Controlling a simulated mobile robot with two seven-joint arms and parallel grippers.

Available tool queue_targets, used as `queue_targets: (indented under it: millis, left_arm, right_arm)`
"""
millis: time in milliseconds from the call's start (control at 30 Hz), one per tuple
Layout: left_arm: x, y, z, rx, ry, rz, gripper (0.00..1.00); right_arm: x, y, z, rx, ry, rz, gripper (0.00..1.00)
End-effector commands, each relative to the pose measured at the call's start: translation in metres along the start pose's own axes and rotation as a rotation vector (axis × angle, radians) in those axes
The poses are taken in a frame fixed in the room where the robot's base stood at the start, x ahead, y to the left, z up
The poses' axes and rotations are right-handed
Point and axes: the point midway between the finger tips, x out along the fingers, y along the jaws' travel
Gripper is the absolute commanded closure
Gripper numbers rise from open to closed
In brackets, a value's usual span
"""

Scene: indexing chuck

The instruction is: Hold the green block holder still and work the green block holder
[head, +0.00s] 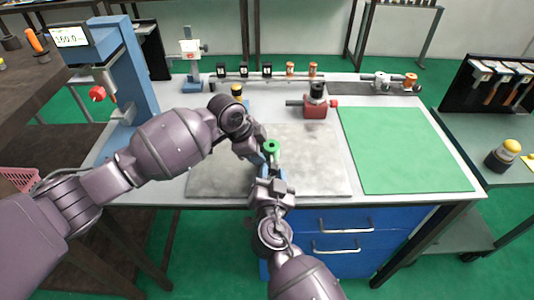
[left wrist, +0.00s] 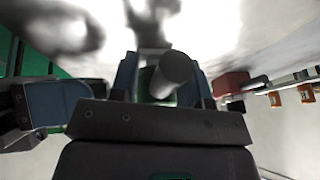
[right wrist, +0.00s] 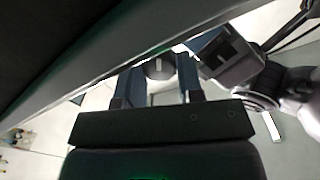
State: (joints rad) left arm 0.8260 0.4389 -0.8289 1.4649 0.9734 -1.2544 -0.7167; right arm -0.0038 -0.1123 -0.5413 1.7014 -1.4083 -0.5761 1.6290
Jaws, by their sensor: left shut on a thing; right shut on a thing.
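The green block holder (head: 271,147) stands on the grey plate at mid-table, its round green top showing between my two grippers. My left gripper (head: 264,152) reaches it from the upper left and is shut on it. In the left wrist view a dark grey cylinder end (left wrist: 176,68) with some green beside it sits between the blue fingers. My right gripper (head: 273,172) comes from the front and is shut on a part of the same holder. In the right wrist view a grey round part (right wrist: 158,68) sits between the fingers. The holder's lower part is mostly hidden.
A red vise-like block (head: 316,108) stands behind to the right. A green mat (head: 405,150) lies clear on the right. A blue instrument with a display (head: 130,70) stands at left. Small parts line a rack (head: 268,77) at the back. The grey plate (head: 320,160) is bare on its right.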

Motion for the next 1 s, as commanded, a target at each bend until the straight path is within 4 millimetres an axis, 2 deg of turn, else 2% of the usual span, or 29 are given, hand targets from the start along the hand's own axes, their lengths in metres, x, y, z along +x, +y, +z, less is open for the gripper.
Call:
queue_targets:
  millis: [33, 200, 633, 1000]
  left_arm:
    - [0.0023, 0.0015, 0.0013, -0.001, -0.003, 0.003, 0.84]
    - [0.0023, 0.0015, 0.0013, -0.001, -0.003, 0.003, 0.84]
    - [0.0021, 0.0015, 0.0013, -0.001, -0.003, 0.003, 0.84]
    - [0.0021, 0.0014, 0.0012, -0.001, -0.002, 0.003, 0.84]
  right_arm:
    - [-0.0003, -0.0001, 0.0013, 0.0, -0.002, -0.001, 0.64]
    - [-0.0003, 0.0, 0.0011, -0.001, -0.001, 0.0, 0.39]
    - [0.0, -0.0003, 0.0007, -0.053, 0.002, 0.001, 0.39]
    - [0.0002, -0.0007, 0.0009, -0.397, 0.018, 0.02, 0.39]
